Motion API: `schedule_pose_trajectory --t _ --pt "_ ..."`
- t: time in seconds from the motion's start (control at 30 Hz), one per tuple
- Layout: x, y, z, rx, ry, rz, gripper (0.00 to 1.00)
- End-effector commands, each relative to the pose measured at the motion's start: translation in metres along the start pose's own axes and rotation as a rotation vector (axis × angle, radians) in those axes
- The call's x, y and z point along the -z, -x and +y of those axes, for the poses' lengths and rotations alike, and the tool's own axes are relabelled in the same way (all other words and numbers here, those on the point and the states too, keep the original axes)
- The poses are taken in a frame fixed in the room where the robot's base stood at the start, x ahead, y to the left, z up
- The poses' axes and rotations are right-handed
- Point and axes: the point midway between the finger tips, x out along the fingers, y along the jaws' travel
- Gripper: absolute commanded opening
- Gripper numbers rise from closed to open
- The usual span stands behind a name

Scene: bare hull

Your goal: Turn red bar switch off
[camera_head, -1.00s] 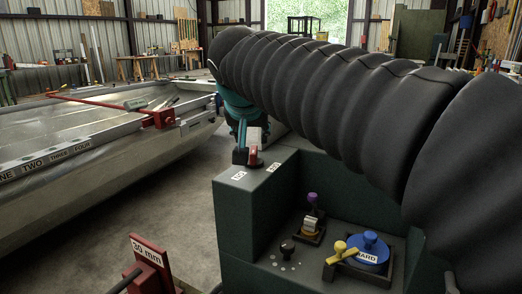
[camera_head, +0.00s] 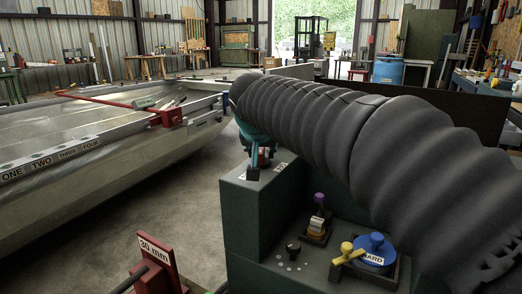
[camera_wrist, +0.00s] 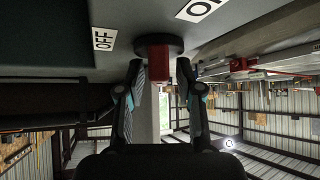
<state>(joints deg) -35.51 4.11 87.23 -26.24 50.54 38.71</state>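The red bar switch (camera_wrist: 157,60) sits on a round black base (camera_wrist: 160,43) on the dark green console top (camera_head: 238,185). In the wrist view its bar lies between the two fingers of my gripper (camera_wrist: 160,72). The fingers are apart, with a gap showing at the right finger; the left one is close to the bar, and contact is unclear. An OFF label (camera_wrist: 103,39) lies left of the base and a partly cut ON label (camera_wrist: 200,8) lies right of it. In the head view my gripper (camera_head: 255,168) partly hides the red switch.
The lower console panel holds a blue round knob (camera_head: 374,246), a yellow handle (camera_head: 347,254), a purple-topped lever (camera_head: 318,199) and a small black knob (camera_head: 293,250). A metal hull (camera_head: 90,150) stands left. A red 30 mm stand (camera_head: 155,262) is at the front. Floor between is clear.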

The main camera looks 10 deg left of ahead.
Motion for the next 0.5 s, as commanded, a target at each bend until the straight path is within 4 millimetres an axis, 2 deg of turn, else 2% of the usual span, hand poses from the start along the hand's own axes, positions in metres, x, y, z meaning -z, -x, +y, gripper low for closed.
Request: schedule_pose_trajectory --t 0.03,0.1,0.5 --pt "0.0 0.0001 0.0 0.0 0.0 0.0 0.17" --pt "0.0 0.0002 0.0 0.0 0.0 0.0 0.0" --pt "0.0004 0.0006 0.0004 0.02 0.02 0.0 0.0"
